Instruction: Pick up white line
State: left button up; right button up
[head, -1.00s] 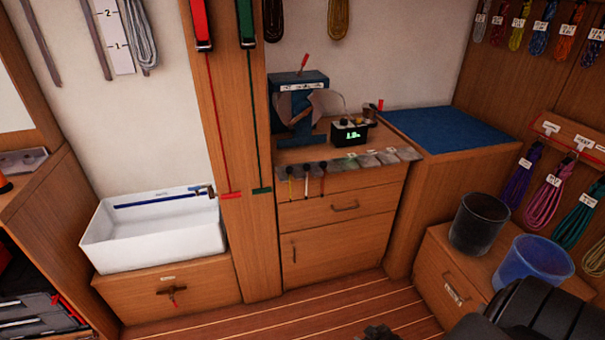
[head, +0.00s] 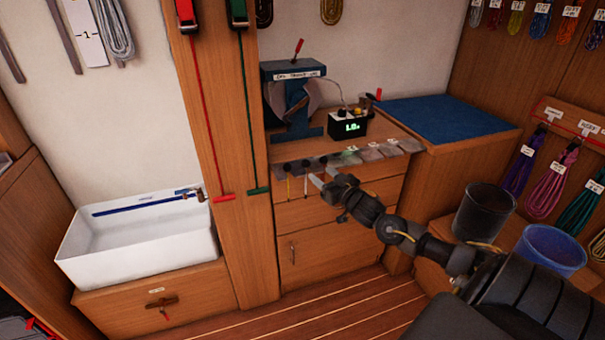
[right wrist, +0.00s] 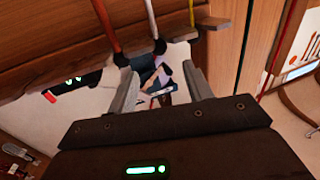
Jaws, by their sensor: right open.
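A thin white line (head: 306,184) hangs from a dark knob at the front edge of the bench top in the head view. In the right wrist view, which looks upside down, the white line (right wrist: 151,18) runs up from its dark knob, beyond the fingertips. My right gripper (head: 322,174) is open and empty, just right of the white line. In the wrist view its jaws (right wrist: 160,74) are spread with the knob of the white line near the middle of the gap. My gripper covers most of the red line's place in the head view. My left gripper is out of view.
A yellow line (head: 289,186) hangs left of the white one; a red line (right wrist: 105,25) hangs on its other side. A blue machine (head: 292,95) and a lit display box (head: 347,125) stand on the bench.

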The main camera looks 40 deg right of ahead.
aim_at(308, 165)
jog(key=w, duration=0.2)
jog(key=shift+w+d, duration=0.2)
jog(key=shift+w, duration=0.1)
jog(key=shift+w+f, duration=0.1)
jog(key=shift+w, duration=0.55)
jog(key=w, duration=0.3)
jog(key=shift+w+d+p, duration=0.15)
jog(key=shift+w+p, duration=0.15)
jog(key=shift+w+f, duration=0.1)
jog(key=shift+w, duration=0.45)
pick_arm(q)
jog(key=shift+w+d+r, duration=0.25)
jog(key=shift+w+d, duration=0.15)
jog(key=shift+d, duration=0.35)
pick_arm(e)
jog(key=shift+c, duration=0.3)
jog(key=c, duration=1)
